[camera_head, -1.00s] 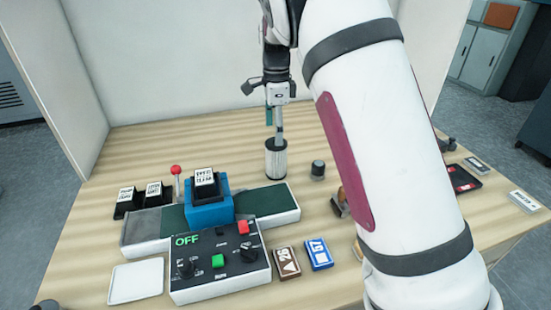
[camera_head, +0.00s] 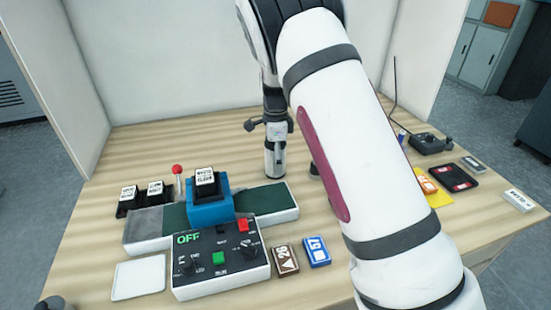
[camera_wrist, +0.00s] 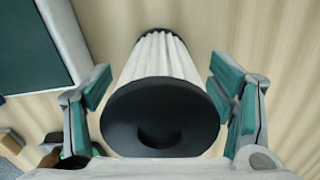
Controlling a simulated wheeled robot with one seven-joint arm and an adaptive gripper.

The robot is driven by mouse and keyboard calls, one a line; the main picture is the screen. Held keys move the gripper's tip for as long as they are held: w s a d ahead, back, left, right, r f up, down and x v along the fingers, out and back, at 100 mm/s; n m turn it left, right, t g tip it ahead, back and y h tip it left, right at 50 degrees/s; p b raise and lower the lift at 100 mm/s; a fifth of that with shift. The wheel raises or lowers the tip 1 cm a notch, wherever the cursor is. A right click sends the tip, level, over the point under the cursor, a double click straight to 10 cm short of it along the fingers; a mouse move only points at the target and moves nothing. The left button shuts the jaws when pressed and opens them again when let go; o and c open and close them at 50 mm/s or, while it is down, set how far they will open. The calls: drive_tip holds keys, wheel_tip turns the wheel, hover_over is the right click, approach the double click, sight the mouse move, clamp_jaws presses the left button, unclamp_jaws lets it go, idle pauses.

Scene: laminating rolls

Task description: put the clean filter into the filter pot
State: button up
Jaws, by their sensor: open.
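A pleated white filter (camera_wrist: 155,65) with black end caps stands upright on the table in the wrist view. Its near black cap (camera_wrist: 160,120) faces the camera, with a shallow dip in it. My gripper (camera_wrist: 170,95) is open, one green-padded finger on each side of the filter, with a visible gap on the right. A small dark knob-like thing (camera_head: 314,170) is half hidden behind my arm. I cannot make out a filter pot for certain.
A control box (camera_head: 222,262) reading OFF stands in front of a green-topped bed (camera_head: 265,203) with a blue block (camera_head: 209,212). A red-knobbed lever (camera_head: 177,172), white tray (camera_head: 138,278), and two cards (camera_head: 286,260) lie nearby. A yellow sheet (camera_head: 433,200) and dark tray (camera_head: 455,180) are right.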

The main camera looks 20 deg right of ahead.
drive_tip(key=c, duration=1.3)
drive_tip(key=shift+r, duration=0.15)
drive_tip(key=shift+c, duration=0.3)
